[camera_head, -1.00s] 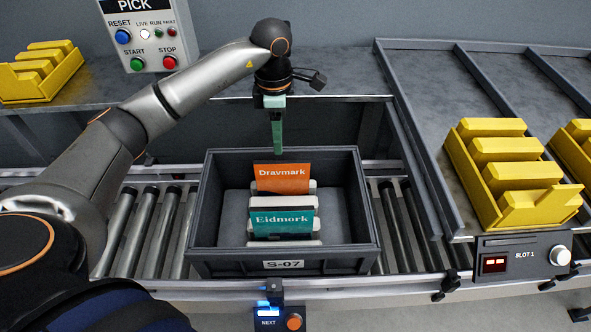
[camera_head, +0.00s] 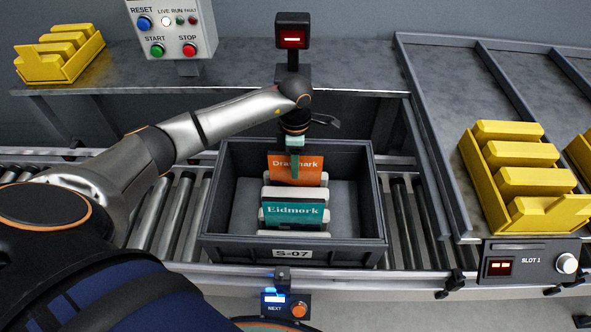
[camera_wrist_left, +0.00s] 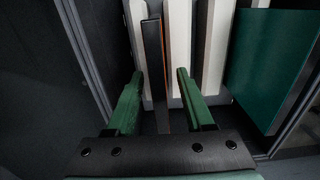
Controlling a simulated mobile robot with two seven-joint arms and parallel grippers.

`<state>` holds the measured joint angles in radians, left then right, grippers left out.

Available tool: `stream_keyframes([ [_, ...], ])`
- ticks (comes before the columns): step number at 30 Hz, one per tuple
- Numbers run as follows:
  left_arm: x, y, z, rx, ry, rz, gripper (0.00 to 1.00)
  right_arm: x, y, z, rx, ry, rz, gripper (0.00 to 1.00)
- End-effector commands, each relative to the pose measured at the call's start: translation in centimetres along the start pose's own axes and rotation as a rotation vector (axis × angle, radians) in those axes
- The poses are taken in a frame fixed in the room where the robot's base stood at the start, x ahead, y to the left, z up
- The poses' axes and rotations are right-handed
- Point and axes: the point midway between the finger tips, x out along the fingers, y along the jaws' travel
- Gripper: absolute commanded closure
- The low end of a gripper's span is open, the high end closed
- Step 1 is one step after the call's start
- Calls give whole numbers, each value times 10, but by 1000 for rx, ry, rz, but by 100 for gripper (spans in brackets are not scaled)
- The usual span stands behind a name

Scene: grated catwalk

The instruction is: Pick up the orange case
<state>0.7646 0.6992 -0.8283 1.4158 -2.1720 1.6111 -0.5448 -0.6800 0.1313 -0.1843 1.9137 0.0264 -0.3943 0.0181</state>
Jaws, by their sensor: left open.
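The orange case (camera_head: 315,174), labelled Dravmark, stands upright in a grey bin (camera_head: 292,251) marked S-07. My left gripper (camera_head: 295,170) is open, coming down from above, and its fingers cover part of the case's label in the head view. In the left wrist view, the case shows as a narrow dark edge with an orange side (camera_wrist_left: 166,62). There the open left gripper (camera_wrist_left: 157,86) has one finger on each side of the case's line, with gaps on both sides. My right gripper is not in view.
A teal case (camera_head: 295,211) labelled Eidmork stands in front of the orange one, among pale holders. The bin sits on a roller conveyor (camera_head: 178,210). Yellow racks (camera_head: 522,180) stand at right, and a scanner post (camera_head: 292,37) rises behind the bin.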

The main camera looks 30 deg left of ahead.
Motion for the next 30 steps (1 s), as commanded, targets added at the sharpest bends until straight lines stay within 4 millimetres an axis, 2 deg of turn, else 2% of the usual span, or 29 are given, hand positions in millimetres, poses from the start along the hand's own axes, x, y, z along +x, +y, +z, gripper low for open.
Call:
stream_keyframes([
  [8,5,0,0,0,-2,1,48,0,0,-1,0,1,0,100],
  [22,5,0,0,0,-1,1,98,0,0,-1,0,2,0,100],
  [30,5,0,0,0,-1,1,100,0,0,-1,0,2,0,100],
])
